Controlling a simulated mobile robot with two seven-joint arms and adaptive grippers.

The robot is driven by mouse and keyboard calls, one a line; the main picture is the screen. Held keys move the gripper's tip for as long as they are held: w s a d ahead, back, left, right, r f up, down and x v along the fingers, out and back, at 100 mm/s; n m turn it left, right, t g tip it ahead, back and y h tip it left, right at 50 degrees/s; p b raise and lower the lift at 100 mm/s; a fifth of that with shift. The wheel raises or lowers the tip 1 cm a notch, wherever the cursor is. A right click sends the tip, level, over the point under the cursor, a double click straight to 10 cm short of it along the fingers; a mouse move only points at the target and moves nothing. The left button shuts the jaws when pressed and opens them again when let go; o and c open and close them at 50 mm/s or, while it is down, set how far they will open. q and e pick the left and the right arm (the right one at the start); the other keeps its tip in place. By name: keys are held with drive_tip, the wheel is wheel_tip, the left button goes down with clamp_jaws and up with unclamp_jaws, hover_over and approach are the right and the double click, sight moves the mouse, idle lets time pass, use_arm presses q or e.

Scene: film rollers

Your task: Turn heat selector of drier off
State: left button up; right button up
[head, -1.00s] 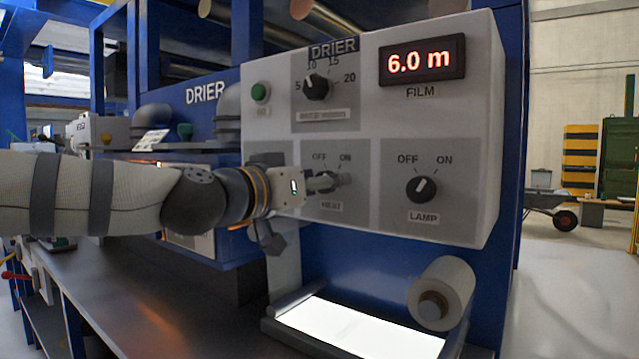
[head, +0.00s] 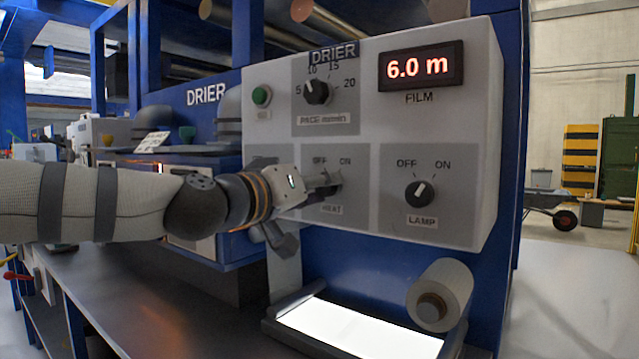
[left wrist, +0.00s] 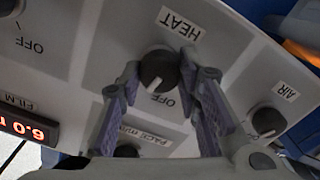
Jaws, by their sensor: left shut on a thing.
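The heat selector, a dark round knob with a white mark (left wrist: 157,72), is on the drier's grey control panel (head: 470,130), between the OFF and HEAT labels in the left wrist view. The white mark points between the OFF label (left wrist: 164,100) and the left-hand finger. ON is hidden there, but shows in the head view. My right gripper is not in view.
The lamp knob (head: 420,193) is to the right on the same panel. A pace dial (head: 317,90) and a green button (head: 261,95) are above. The film display (head: 421,65) reads 6.0 m. A white roller (head: 441,293) juts out below the panel.

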use_arm(q)
drive_tip(key=shift+f+n+p, duration=0.1)
drive_tip(key=shift+n+p, duration=0.3)
drive_tip(key=shift+n, duration=3.4)
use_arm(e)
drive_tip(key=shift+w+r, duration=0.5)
use_arm(q)
drive_tip(key=shift+n, duration=0.4)
drive_tip(key=o, duration=1.1)
drive_tip(key=shift+o, duration=0.2)
drive_tip(key=v, duration=1.2)
